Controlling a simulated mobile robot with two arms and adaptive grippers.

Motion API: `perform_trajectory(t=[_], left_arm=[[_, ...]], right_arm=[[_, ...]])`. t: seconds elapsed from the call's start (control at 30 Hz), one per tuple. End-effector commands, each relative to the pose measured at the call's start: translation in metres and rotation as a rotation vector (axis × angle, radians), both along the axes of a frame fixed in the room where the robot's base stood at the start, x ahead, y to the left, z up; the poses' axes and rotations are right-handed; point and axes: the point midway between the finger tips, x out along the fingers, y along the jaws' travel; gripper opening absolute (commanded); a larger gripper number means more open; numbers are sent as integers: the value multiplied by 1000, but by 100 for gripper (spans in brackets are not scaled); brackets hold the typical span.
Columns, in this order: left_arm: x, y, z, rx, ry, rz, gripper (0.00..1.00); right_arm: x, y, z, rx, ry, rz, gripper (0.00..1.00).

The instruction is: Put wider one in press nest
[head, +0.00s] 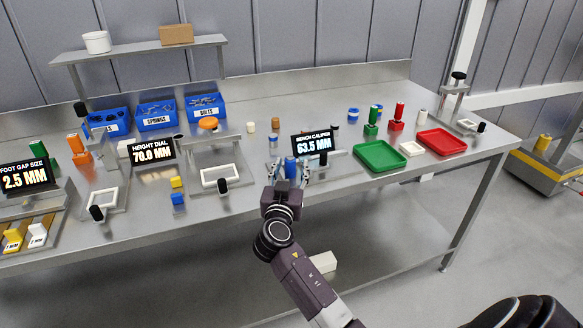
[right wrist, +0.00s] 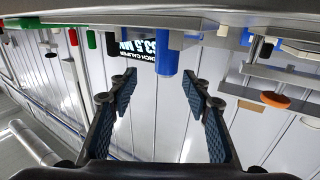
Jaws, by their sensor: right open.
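My right gripper (head: 289,182) is open at the front of the bench, at the bench caliper. A blue cylinder (head: 291,168) stands upright by the caliper's display (head: 312,143), which reads 63.5 MM. In the right wrist view, the blue cylinder (right wrist: 167,55) shows in the gap beyond the two fingers (right wrist: 163,95), not gripped. Another blue part (head: 353,115) stands farther back to the right. I cannot tell which part is wider. A press-like stand (head: 458,92) with a white nest (head: 468,124) is at the bench's right end. My left gripper is not in view.
A green tray (head: 379,157) and a red tray (head: 441,142) lie to the right, with green and red handled pieces behind. The height dial (head: 152,151) reads 70.0 MM; the foot gap display (head: 25,179) reads 2.5 MM. Blue bins (head: 155,122) stand at the back left.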

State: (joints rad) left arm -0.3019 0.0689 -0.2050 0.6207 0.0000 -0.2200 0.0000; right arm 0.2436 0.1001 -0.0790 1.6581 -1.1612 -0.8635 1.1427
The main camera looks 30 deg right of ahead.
Motion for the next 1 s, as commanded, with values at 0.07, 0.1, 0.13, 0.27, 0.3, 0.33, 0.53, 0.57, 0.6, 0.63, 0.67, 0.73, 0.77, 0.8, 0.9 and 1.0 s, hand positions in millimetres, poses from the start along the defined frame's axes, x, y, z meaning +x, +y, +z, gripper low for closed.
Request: perform_trajectory(t=[0.07, 0.1, 0.13, 0.27, 0.3, 0.33, 0.53, 0.57, 0.6, 0.63, 0.67, 0.73, 0.77, 0.8, 0.9, 1.0], left_arm=[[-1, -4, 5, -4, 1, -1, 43], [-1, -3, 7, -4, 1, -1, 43], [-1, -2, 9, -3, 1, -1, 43], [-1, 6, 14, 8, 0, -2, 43], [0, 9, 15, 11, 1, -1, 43], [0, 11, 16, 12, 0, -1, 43], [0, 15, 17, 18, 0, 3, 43], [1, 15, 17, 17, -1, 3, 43], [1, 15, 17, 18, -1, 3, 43], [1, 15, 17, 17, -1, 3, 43], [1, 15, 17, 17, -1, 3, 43], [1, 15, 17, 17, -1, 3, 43], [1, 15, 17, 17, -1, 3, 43], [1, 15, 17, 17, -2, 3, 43], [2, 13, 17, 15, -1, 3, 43], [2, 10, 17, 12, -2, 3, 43]], right_arm=[[7, -3, 0, -1, 1, 1, 44], [11, -6, 0, -2, 2, 0, 44], [15, -8, -1, -2, 2, 0, 44], [28, -17, -4, -2, 2, 1, 44], [32, -20, -4, -2, 1, 1, 44], [34, -22, -5, -2, 2, 1, 44], [41, -28, -7, 1, 1, 2, 44], [41, -28, -7, 1, 1, 2, 44], [41, -28, -7, 1, 1, 2, 44], [41, -28, -7, 1, 1, 2, 44], [41, -28, -7, 1, 1, 2, 44], [41, -28, -7, 1, 1, 2, 41], [40, -27, -7, 1, 1, 2, 38], [40, -27, -7, 1, 1, 2, 34], [40, -27, -7, 1, 1, 2, 22], [40, -27, -7, 1, 1, 2, 11]])
